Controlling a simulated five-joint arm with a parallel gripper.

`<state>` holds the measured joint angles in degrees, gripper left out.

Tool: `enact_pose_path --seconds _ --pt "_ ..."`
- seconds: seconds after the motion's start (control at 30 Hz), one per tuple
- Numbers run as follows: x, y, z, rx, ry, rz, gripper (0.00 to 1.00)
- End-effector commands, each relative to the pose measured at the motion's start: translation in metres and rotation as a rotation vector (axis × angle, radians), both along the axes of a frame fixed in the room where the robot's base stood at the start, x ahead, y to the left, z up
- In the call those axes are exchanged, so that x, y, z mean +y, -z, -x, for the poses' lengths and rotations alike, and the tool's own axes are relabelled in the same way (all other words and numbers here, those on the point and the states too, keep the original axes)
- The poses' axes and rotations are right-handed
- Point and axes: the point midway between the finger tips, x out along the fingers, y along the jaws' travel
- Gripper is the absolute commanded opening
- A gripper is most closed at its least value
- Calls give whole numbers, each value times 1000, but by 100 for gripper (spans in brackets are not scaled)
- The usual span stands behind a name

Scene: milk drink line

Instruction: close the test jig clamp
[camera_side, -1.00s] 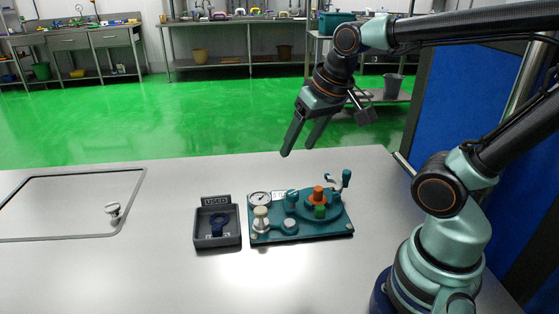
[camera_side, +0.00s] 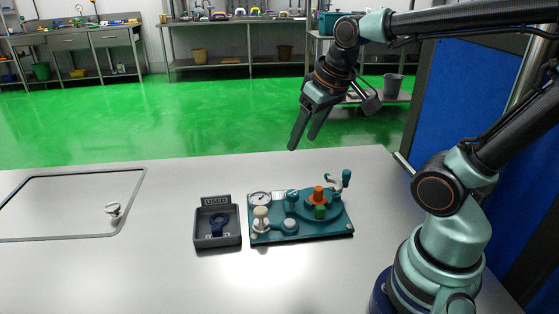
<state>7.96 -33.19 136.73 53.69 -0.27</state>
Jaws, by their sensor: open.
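The test jig is a teal base plate (camera_side: 330,231) on the grey table, with a round gauge (camera_side: 260,199), a cream knob (camera_side: 261,213), and an orange part with a green block (camera_side: 320,212) on a round teal seat. A clamp handle with a teal grip (camera_side: 346,178) stands up at the jig's back right corner. Whether the clamp presses on anything is too small to tell. My gripper (camera_side: 302,144) is open and empty, above and behind the jig, fingers pointing down and slightly left. It is well apart from the handle.
A dark tray (camera_side: 217,242) labelled USED, holding a blue ring-shaped part (camera_side: 218,224), stands just left of the jig. A framed panel with a metal knob (camera_side: 113,210) lies further left. The table front is clear. A blue partition (camera_side: 460,105) stands at the right.

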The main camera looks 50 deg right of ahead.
Motion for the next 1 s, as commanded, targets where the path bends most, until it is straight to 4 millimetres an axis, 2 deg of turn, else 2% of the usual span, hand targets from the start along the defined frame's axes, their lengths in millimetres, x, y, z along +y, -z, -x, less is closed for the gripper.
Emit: enact_pose_path --seconds 0.03,0.2,0.3,0.4,0.5,0.6,0.7,0.87,1.0 --pt "-20 4 -4 43 62 -7 61" --pt "-86 17 -11 166 244 -42 61" --pt "-125 29 -8 234 346 -74 61" --pt "-159 42 -2 290 434 -107 61" --pt "-185 53 6 332 500 -136 61" --pt "-200 60 12 356 539 -156 61" --pt "-207 64 15 367 556 -165 61" --pt "-208 77 15 371 558 -167 61" --pt "-207 101 16 374 557 -168 61"
